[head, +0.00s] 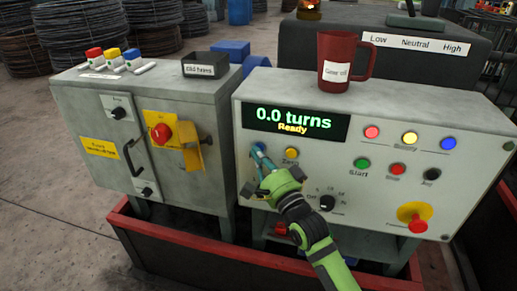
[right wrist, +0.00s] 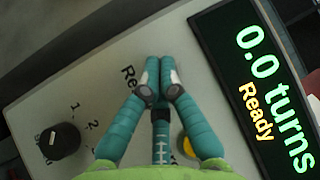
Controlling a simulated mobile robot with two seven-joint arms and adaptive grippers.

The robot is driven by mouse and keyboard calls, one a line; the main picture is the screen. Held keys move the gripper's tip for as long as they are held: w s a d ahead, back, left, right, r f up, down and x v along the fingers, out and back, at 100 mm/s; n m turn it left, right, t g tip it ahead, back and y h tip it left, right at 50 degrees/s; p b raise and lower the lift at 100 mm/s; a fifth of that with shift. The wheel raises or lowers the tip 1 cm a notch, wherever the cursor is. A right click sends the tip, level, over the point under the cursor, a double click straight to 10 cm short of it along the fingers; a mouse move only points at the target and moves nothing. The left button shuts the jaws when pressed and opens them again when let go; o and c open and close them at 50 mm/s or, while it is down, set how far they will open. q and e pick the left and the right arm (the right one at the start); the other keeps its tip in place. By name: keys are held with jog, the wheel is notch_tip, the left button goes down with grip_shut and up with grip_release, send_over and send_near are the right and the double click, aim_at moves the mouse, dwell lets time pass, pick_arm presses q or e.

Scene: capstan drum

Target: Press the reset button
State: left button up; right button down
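The control panel (head: 365,115) has a display (head: 295,123) reading "0.0 turns" and "Ready". A small blue button (head: 257,147) shows partly at the panel's left, below the display. My right gripper (head: 262,158) has its teal fingertips at this button and covers most of it. In the right wrist view the fingertips (right wrist: 158,82) are together with nothing seen between them, over a label starting "Re". The button is hidden there, so I cannot tell whether they touch it or whether it is pushed in. My left gripper is not in view.
A yellow button (head: 291,153) sits just right of my fingers. A black selector knob (head: 327,202), green start button (head: 362,164) and red emergency button (head: 416,217) are further right. A red mug (head: 338,70) stands on top. A grey cabinet (head: 150,125) stands left.

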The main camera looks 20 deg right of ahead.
jog(key=shift+s+a+p, duration=0.45)
jog(key=shift+s+p, duration=0.05)
jog(key=shift+s, duration=0.15)
jog(key=s+a+p, duration=0.1)
jog(key=s, duration=0.1)
jog(key=s+a+p, duration=0.1)
jog(key=s, duration=0.1)
jog(key=shift+a, duration=0.4)
dwell(0.5)
